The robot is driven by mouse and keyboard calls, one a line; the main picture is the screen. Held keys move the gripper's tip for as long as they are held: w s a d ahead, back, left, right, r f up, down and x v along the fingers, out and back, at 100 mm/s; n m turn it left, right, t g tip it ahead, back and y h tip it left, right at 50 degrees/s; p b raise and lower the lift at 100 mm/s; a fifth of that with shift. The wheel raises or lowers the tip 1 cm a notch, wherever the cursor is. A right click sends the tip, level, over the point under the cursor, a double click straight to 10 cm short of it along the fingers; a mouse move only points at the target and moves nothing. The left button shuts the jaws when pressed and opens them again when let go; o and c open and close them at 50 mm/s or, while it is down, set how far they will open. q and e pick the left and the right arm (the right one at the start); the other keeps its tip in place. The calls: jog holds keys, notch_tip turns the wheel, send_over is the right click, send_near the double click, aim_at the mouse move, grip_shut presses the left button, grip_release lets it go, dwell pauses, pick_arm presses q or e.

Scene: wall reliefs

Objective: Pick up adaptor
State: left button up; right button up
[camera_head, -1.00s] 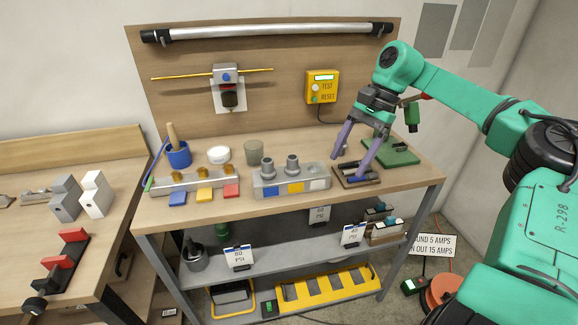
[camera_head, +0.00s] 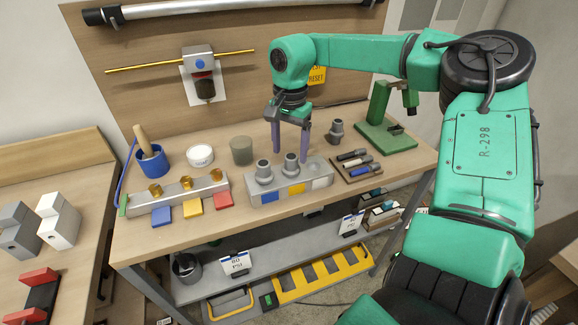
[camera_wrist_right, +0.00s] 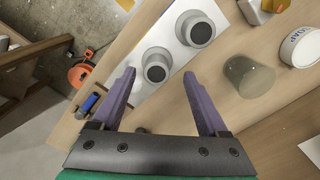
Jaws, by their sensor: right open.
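Grey stepped adaptors stand in the head view. One adaptor (camera_head: 263,172) is on the metal block (camera_head: 258,196) above its blue label, and another adaptor (camera_head: 291,166) is above the yellow label. A third adaptor (camera_head: 336,131) stands on the bench behind the block's right end. My right gripper (camera_head: 291,156) is open and empty, pointing down at the middle adaptor. In the right wrist view, that adaptor (camera_wrist_right: 157,66) appears between the spread purple fingertips (camera_wrist_right: 160,74), with the other block adaptor (camera_wrist_right: 196,29) beyond. My left gripper is out of view.
A tool tray (camera_head: 350,178) and a green press (camera_head: 385,133) stand to the right. A grey cup (camera_head: 241,151), white tub (camera_head: 200,156) and blue pot (camera_head: 152,162) stand left of the gripper. A fixture with colored tabs (camera_head: 178,192) lies in front of them.

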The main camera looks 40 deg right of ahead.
aim_at(291, 156)
jog(key=f, duration=0.2)
jog(key=shift+s+d+f+p, duration=0.1)
jog(key=shift+s+f+p, duration=0.15)
jog(key=shift+f+p, duration=0.05)
jog(key=shift+f, duration=0.2)
jog(key=shift+c, duration=1)
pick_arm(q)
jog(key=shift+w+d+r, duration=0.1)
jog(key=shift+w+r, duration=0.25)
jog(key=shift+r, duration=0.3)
pick_arm(e)
grip_shut()
jog(key=shift+r, duration=0.1)
